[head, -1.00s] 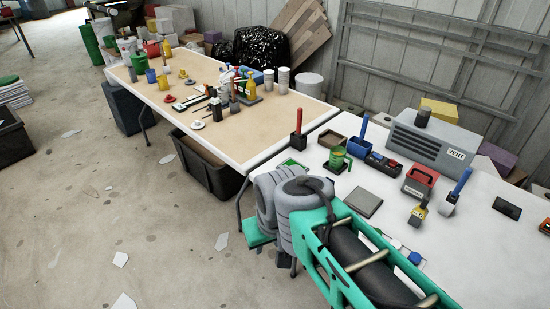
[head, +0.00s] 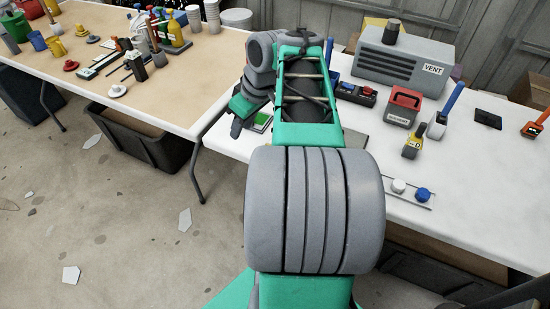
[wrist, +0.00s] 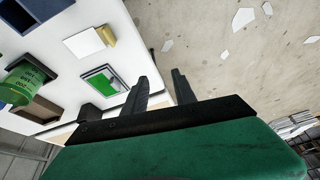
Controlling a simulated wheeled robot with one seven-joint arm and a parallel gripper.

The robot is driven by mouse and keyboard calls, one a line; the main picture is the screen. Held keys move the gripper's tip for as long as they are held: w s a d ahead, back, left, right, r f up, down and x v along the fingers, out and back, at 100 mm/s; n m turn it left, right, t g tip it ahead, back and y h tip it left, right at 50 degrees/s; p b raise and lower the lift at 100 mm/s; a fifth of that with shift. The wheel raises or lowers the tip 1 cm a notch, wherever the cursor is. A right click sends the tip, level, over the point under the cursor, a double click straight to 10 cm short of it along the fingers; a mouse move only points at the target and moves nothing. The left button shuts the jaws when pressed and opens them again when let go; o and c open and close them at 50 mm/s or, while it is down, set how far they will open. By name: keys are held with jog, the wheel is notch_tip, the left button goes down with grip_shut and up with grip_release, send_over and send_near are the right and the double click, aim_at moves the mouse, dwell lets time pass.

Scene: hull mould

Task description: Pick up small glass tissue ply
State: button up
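I cannot make out for sure which thing is the small glass tissue ply. In the wrist view a flat green and white piece (wrist: 103,82) lies in a grey-rimmed holder on the white table, just left of my fingers. A white square pad (wrist: 88,42) with a tan block along one side lies farther up. My gripper (wrist: 163,91) is open, its two dark fingers apart with nothing between them. In the head view my gripper (head: 240,124) is at the left edge of the white table, beside a small green patch (head: 262,121).
The white table (head: 455,190) holds a grey vent box (head: 405,62), a red case (head: 404,105) and several handled tools. A green cup (wrist: 24,82) stands left in the wrist view. A tan table (head: 185,85) stands at left. Pale scraps (head: 185,220) lie on the floor.

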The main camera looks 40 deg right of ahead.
jog(key=shift+n, duration=0.5)
jog(key=s+d+f+b, duration=0.1)
jog(key=d+f, duration=0.1)
jog(key=d, duration=0.1)
jog(key=s+d+f+b, duration=0.1)
jog(key=s+d+f, duration=0.1)
jog(key=d, duration=0.1)
jog(key=s+d+f, duration=0.1)
jog(key=d+f, duration=0.1)
jog(key=d, duration=0.1)
jog(key=shift+s+d+f+b, duration=0.25)
jog(key=shift+s+f+b, duration=0.05)
jog(key=shift+f+b, duration=0.1)
jog(key=x, duration=0.2)
jog(key=b+x, duration=0.1)
jog(key=x, duration=0.3)
jog(key=shift+w+f+b, duration=0.1)
jog(key=shift+w+b, duration=0.2)
jog(key=shift+w, duration=0.15)
grip_shut()
